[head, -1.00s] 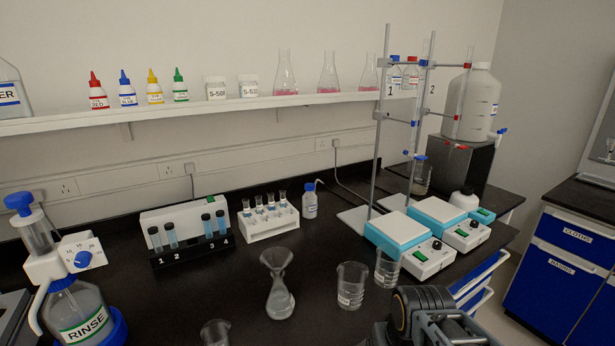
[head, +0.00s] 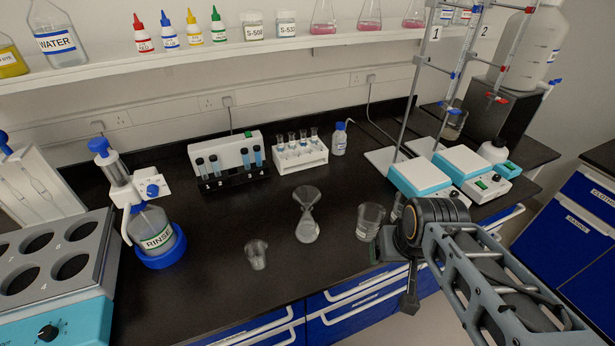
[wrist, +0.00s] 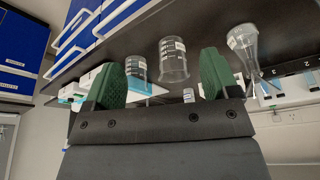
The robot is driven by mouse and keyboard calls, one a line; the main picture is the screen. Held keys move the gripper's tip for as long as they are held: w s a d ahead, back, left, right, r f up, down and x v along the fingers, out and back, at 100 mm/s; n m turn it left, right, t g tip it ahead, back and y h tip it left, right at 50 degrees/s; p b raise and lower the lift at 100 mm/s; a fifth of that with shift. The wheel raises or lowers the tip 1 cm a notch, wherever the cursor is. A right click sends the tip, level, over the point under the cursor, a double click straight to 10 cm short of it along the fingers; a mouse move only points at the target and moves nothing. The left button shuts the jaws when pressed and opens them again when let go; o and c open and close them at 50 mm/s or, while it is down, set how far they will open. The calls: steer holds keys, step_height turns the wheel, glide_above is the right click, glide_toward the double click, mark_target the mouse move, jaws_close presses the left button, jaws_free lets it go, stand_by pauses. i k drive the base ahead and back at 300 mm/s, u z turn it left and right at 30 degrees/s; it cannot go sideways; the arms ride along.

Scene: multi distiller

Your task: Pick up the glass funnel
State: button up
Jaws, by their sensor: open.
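The clear glass funnel (head: 306,196) sits mouth up in the neck of a glass conical flask (head: 307,230) on the black bench, in the middle of the head view. In the wrist view, which looks upside down, the funnel (wrist: 266,88) and flask (wrist: 243,42) are at the right, beyond the right finger. My gripper (wrist: 162,76) is open and empty, its green fingers wide apart. In the head view it is off to the right of the funnel, by the bench's front edge, its fingers hard to make out.
A glass beaker (head: 370,221) stands between the flask and my arm, with another partly hidden behind my wrist. A small beaker (head: 256,254) stands front left of the flask. Behind are tube racks (head: 300,153); hotplates (head: 420,175) are at the right, a rinse bottle (head: 152,230) at the left.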

mark_target(306, 196)
steer(key=u, duration=1.25)
steer(key=k, duration=1.1)
steer(key=u, duration=0.85)
steer(key=i, duration=0.8)
steer(key=z, duration=0.8)
steer(key=i, duration=0.6)
steer(key=z, duration=0.7)
